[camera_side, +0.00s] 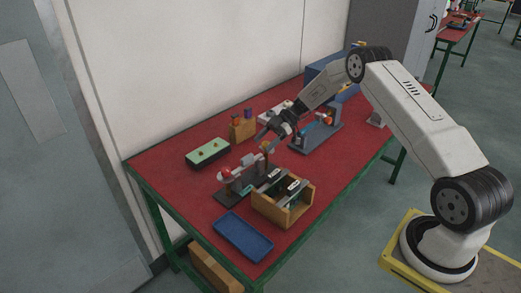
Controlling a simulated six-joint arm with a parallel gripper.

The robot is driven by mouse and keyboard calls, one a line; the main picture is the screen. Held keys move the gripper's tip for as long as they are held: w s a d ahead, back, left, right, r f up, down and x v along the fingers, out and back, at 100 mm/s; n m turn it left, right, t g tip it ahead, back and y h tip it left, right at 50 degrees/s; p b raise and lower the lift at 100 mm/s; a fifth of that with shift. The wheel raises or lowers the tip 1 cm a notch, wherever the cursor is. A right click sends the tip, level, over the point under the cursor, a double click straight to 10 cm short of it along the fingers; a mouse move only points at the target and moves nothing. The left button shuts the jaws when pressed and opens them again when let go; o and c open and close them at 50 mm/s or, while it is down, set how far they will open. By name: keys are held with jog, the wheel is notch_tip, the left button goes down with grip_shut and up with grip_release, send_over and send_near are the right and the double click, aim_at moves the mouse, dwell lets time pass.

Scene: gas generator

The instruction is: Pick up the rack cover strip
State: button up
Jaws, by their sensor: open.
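My gripper (262,139) hangs over the middle of the red table, pointing down and to the left, with its jaws apart. No held thing shows between them. Below and in front of it is an open wooden rack (284,214) with narrow grey and pale pieces lying across its top (298,186). One of these may be the rack cover strip, but at this size I cannot tell which. My gripper is behind the rack in this view and appears apart from it.
A blue tray (243,236) lies at the table's front corner. A grey stand with a red ball (224,172) is left of the rack. A green-topped box (207,152), a wooden holder (243,127) and another grey apparatus (317,136) stand farther back. The table (172,174) is bare at left.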

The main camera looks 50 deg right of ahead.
aim_at(248, 156)
jog(key=shift+x, duration=1.25)
jog(key=shift+w+a+f, duration=0.1)
jog(key=shift+x, duration=2.5)
jog(key=shift+w, duration=0.15)
grip_shut()
